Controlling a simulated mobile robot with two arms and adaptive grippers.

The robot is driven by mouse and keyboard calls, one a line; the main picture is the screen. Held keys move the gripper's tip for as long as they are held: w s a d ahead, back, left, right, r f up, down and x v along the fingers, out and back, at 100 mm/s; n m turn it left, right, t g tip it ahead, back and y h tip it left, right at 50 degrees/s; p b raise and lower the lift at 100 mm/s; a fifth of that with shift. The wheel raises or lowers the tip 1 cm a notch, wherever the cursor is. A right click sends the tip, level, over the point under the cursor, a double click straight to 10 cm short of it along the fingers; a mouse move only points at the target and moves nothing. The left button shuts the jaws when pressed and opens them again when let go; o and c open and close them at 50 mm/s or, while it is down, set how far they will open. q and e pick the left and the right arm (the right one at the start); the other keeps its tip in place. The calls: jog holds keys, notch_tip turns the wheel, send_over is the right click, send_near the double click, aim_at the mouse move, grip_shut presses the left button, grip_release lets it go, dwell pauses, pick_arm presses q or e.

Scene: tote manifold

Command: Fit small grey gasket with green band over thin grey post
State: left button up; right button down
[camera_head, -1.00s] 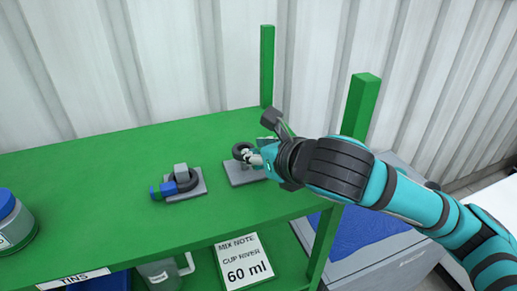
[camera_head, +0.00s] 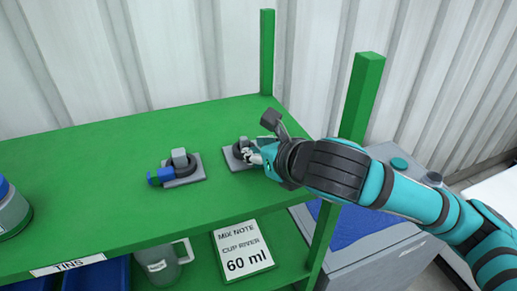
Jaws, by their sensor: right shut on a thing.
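My right gripper (camera_head: 256,156) is shut on a small dark grey ring, the gasket (camera_head: 238,151), at the right end of the green shelf. The gasket is low over a flat grey base plate (camera_head: 232,164). The top of a thin grey post (camera_head: 243,141) shows at the ring, which appears to be around it. Whether the ring rests on the plate is hard to tell. No green band can be made out; the gripper covers the ring's right side. My left gripper is not in view.
A second grey plate (camera_head: 198,174) to the left has a thicker post (camera_head: 179,158) with a dark ring bearing a blue piece (camera_head: 161,176). A green upright (camera_head: 359,95) stands close behind my right arm. A tin (camera_head: 12,212) stands far left.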

jog(key=c, duration=1.1)
grip_release()
